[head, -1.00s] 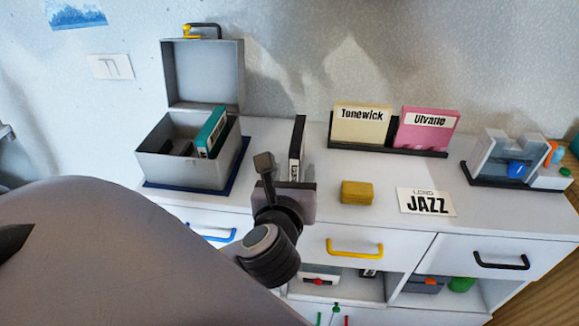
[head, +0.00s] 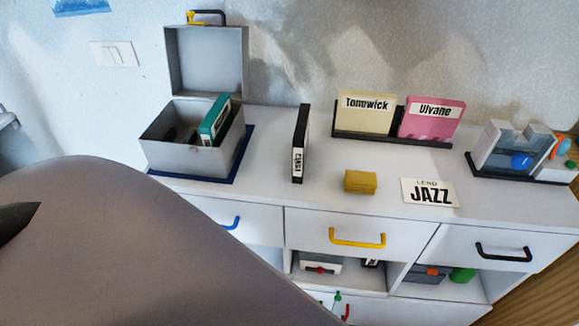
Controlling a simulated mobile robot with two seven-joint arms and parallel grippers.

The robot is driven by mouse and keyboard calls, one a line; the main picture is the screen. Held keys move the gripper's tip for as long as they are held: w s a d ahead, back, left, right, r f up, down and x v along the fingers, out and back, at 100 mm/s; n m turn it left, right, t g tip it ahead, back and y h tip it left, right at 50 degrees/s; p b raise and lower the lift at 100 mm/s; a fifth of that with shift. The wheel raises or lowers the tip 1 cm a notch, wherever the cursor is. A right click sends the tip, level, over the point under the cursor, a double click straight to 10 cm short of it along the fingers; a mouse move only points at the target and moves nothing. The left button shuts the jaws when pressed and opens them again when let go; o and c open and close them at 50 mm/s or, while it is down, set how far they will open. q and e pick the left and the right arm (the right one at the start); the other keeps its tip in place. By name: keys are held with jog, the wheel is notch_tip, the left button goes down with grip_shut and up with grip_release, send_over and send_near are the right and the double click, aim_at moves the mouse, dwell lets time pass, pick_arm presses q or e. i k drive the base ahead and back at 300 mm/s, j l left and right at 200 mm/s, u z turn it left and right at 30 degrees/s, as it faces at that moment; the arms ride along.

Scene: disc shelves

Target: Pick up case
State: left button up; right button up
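A black case (head: 301,145) with a white label stands upright on the white cabinet top, right of the grey box, with nothing touching it. A teal case (head: 214,121) leans inside the open grey box (head: 190,158). A cream case (head: 365,113) labelled Tonewick and a pink case (head: 431,120) labelled Ulvane stand side by side in a black rack (head: 392,139). Neither of my grippers shows. A large grey link of my arm fills the lower left and hides part of the cabinet front.
The cabinet top (head: 262,192) is clear around the black case. A yellow block (head: 360,181) and a JAZZ card (head: 430,192) lie to its right. A grey holder (head: 512,150) stands at the far right. Drawers with a yellow handle (head: 357,243) and a black handle (head: 503,256) are below.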

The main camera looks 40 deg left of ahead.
aim_at(300, 139)
jog(key=k+j+u, duration=0.1)
jog(key=j+u, duration=0.2)
jog(key=j, duration=0.15)
jog(key=j+u, duration=0.25)
jog(key=j, duration=0.2)
jog(key=i+l+u, duration=0.1)
jog(key=l+u, duration=0.2)
jog(key=l, duration=0.5)
jog(key=l+u, duration=0.25)
jog(key=l, duration=0.6)
